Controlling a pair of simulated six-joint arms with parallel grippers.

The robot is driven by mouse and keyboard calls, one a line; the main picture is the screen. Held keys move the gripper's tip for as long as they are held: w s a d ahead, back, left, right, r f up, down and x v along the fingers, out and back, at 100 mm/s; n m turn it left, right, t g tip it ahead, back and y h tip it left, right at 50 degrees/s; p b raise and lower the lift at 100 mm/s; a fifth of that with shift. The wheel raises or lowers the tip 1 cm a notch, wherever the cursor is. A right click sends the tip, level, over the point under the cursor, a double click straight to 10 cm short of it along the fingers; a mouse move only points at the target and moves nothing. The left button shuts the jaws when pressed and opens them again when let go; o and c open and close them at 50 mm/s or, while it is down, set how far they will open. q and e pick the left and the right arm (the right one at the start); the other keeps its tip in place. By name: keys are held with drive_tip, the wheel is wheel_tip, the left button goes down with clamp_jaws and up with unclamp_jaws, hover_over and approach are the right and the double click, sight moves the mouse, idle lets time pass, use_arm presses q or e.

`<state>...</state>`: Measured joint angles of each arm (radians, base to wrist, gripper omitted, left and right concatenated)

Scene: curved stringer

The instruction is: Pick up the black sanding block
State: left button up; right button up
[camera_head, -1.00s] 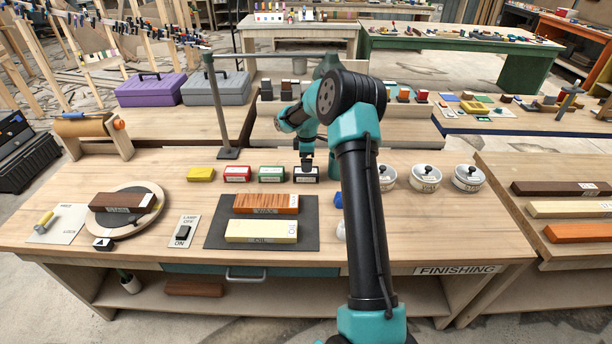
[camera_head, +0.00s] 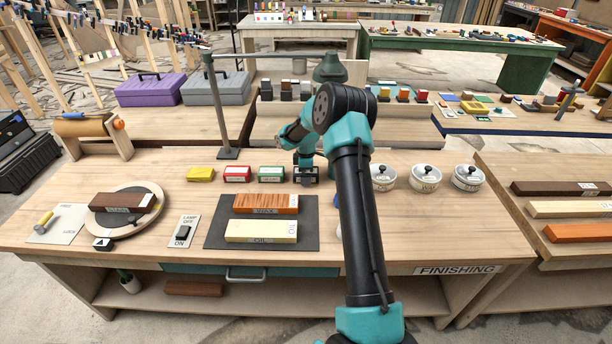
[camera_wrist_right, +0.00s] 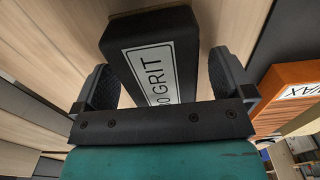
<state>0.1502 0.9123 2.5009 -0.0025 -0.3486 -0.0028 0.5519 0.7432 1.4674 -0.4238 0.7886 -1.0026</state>
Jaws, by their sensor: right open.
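The black sanding block (camera_head: 305,175) is the rightmost in the row of blocks on the finishing bench. In the right wrist view the black block (camera_wrist_right: 150,30) with its white grit label lies between the two fingers. My right gripper (camera_head: 305,163) is down at the block in the head view. In the wrist view my right gripper (camera_wrist_right: 165,85) is open, a finger on each side of the block, with small gaps showing. My left gripper is not in view.
Green (camera_head: 271,173), red (camera_head: 237,173) and yellow (camera_head: 201,174) blocks stand to the left. A dark mat (camera_head: 215,236) with wax and oil blocks lies in front. Lidded pots (camera_head: 425,178) stand to the right.

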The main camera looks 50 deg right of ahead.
drive_tip(key=shift+f, duration=0.1)
idle(0.4)
drive_tip(key=c, duration=1.2)
drive_tip(key=shift+o, duration=0.2)
wheel_tip(320, 180, up, 18)
